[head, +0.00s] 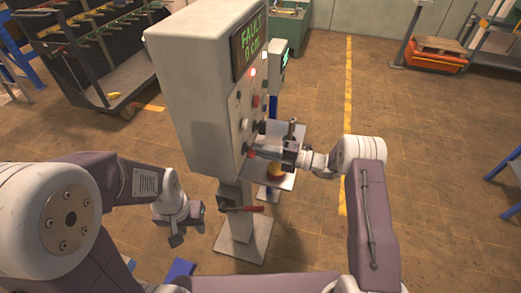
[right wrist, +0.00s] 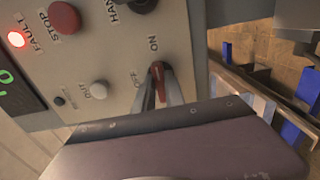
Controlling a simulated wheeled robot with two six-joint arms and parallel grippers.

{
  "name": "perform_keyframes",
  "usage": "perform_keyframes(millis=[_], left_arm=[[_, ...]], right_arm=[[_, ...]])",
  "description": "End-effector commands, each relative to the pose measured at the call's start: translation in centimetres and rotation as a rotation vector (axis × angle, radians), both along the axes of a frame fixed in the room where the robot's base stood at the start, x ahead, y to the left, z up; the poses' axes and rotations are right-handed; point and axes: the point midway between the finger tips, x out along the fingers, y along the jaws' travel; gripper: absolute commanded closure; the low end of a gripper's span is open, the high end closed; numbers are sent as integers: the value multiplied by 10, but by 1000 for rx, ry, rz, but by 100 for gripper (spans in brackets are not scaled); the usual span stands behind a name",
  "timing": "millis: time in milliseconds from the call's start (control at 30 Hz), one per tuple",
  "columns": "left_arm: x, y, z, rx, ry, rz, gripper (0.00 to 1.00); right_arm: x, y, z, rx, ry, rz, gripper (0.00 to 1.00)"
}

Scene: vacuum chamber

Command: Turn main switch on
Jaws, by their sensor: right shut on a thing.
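The main switch is a red lever (right wrist: 158,72) on the grey control panel, with ON and OFF printed beside it. The lever's tip lies close to the ON label in the right wrist view, but I cannot tell exactly which position it is in. My right gripper (right wrist: 158,96) is shut on the lever, one finger on each side. In the head view, my right gripper (head: 256,152) meets the lower part of the panel on the cabinet (head: 192,80). My left gripper (head: 187,225) is empty, with its fingers apart, left of the cabinet's post.
The cabinet display (head: 250,40) reads FAULT 0 cm. A red FAULT lamp (right wrist: 16,40) is lit near a red STOP button (right wrist: 64,18) and a white knob (right wrist: 99,89). A tray (head: 284,183) holds a yellow round thing.

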Motion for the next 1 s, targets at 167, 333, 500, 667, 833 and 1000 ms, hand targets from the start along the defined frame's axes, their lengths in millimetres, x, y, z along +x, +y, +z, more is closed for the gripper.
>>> perform_keyframes(millis=[167, 333, 500, 667, 833, 1000], left_arm=[[0, 0, 1, 0, 0, 0, 64], [0, 0, 1, 0, 0, 0, 64], [0, 0, 1, 0, 0, 0, 64], [0, 0, 1, 0, 0, 0, 64], [0, 0, 1, 0, 0, 0, 64], [0, 0, -4, 0, 0, 0, 64]], right_arm=[[1, -1, 1, 7, 15, -4, 100], [1, -1, 1, 8, 17, -4, 100], [1, -1, 1, 8, 17, -4, 100], [1, -1, 1, 7, 18, -3, 64], [1, 0, 0, 7, 18, -2, 64], [-2, -10, -2, 6, 18, -4, 64]])
